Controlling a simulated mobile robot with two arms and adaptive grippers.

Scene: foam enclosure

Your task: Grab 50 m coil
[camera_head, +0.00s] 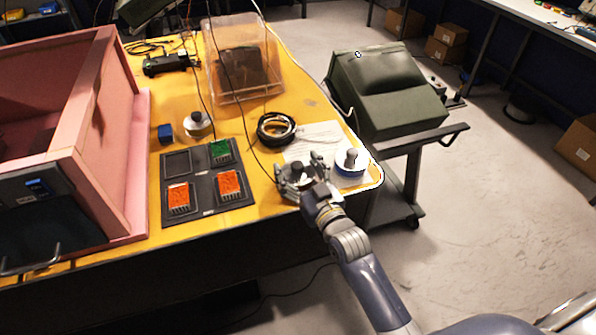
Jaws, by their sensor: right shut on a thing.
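My right gripper (302,178) is at the front right corner of the yellow table (268,102). It is shut on a round spool with a dark knob (296,170), which the fingers partly hide. I cannot tell whether this spool touches the table. A second spool, white and blue with a grey knob (350,168), stands just right of the gripper. A third whitish spool (197,125) stands further left. A black cable coil (276,129) lies flat behind the gripper. No length label is readable. My left gripper is not in view.
A dark board with orange and green blocks (208,187) lies left of the gripper. A pink foam enclosure (118,130) fills the left. A clear box (240,60) stands behind. A cart with a green case (388,92) is beyond the right edge. A white sheet (318,135) lies nearby.

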